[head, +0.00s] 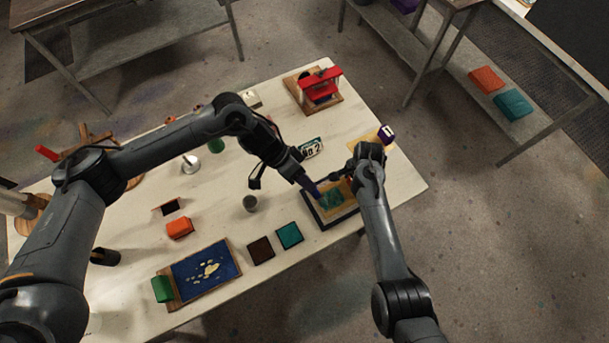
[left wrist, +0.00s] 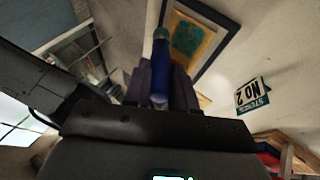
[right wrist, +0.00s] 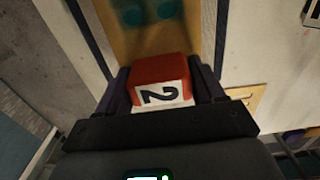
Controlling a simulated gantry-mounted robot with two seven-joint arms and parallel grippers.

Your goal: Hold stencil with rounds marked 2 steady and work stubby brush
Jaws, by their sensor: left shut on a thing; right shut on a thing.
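The stencil (head: 346,189) is a yellow-brown sheet lying over a dark-framed panel (head: 326,222) at the table's right end. Its red grip block marked 2 (right wrist: 160,82) is between the fingers of my right gripper (right wrist: 165,92), which is shut on it. Teal rounds (right wrist: 145,12) show on the sheet in the right wrist view. My left gripper (head: 300,178) is shut on the stubby brush (left wrist: 159,75), which has a blue handle. The brush points down at the teal area (head: 332,198); I cannot tell whether its tip touches.
A "No 2" sign (head: 311,148) stands behind the left gripper.

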